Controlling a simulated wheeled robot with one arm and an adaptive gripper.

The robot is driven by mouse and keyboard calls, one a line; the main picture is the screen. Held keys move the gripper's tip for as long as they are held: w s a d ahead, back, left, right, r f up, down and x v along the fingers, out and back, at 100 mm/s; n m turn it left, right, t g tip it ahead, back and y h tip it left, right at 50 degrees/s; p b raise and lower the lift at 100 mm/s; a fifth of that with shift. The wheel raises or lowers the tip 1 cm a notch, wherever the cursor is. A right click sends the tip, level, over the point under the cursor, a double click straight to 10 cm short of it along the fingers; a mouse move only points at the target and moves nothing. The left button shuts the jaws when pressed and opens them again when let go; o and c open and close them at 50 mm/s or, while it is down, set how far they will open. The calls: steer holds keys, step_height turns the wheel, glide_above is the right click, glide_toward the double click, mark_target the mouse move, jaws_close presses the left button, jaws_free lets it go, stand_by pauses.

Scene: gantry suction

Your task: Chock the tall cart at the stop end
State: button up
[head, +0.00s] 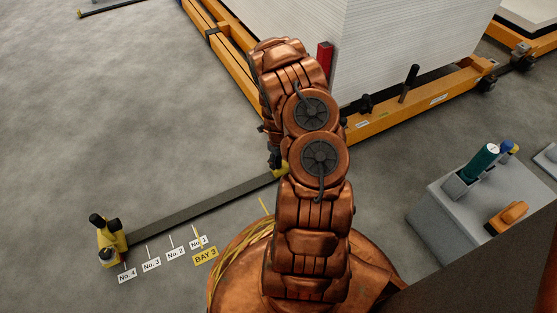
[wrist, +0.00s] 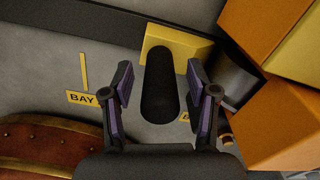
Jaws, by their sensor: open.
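The tall cart (head: 375,126) has an orange frame and carries a high white stack of sheets; it stands behind my arm in the head view. A yellow block (wrist: 176,38) with a black upright handle (wrist: 158,88) sits at the dark floor rail in the wrist view. In the head view only a bit of a yellow piece (head: 281,168) shows beside my arm. My gripper (wrist: 160,70) is open, with one finger on each side of the black handle; I cannot tell whether they touch it. The gripper is mostly hidden behind my arm in the head view.
The dark rail (head: 200,207) runs left to a yellow stop (head: 111,246) with black knobs. Floor labels and a BAY 3 sign (head: 205,257) lie before it. Orange framing crowds the wrist view's right.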

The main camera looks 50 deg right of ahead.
steer(key=shift+r, duration=0.1)
step_height(320, 180, up, 11)
steer(key=shift+r, duration=0.45)
stand_by(0.5)
steer(key=shift+a+r, duration=0.1)
steer(key=shift+r, duration=0.2)
steer(key=s+a+r+n+p, duration=0.1)
steer(key=a+r+n+p, duration=0.6)
steer(key=r, duration=0.8)
steer(key=s+a+r+n+p, duration=0.2)
steer(key=a+r+n+p, duration=0.3)
steer(key=r+p, duration=0.7)
steer(key=s+a+r+n+p, duration=0.1)
steer(key=a+r+n+p, duration=0.6)
steer(key=r, duration=1)
steer(key=s+a+r+n+p, duration=0.5)
steer(key=s+r+p, duration=0.1)
steer(key=r, duration=0.4)
steer(key=s+a+r+n+g+p, duration=0.1)
steer(key=s+a+r+n+p, duration=0.4)
steer(key=r, duration=0.6)
steer(key=s+a+r+n+p, duration=0.4)
steer(key=s+r+n+p, duration=0.3)
steer(key=r+p, duration=0.3)
steer(key=shift+s+a+r+g, duration=0.4)
steer(key=shift+s, duration=0.3)
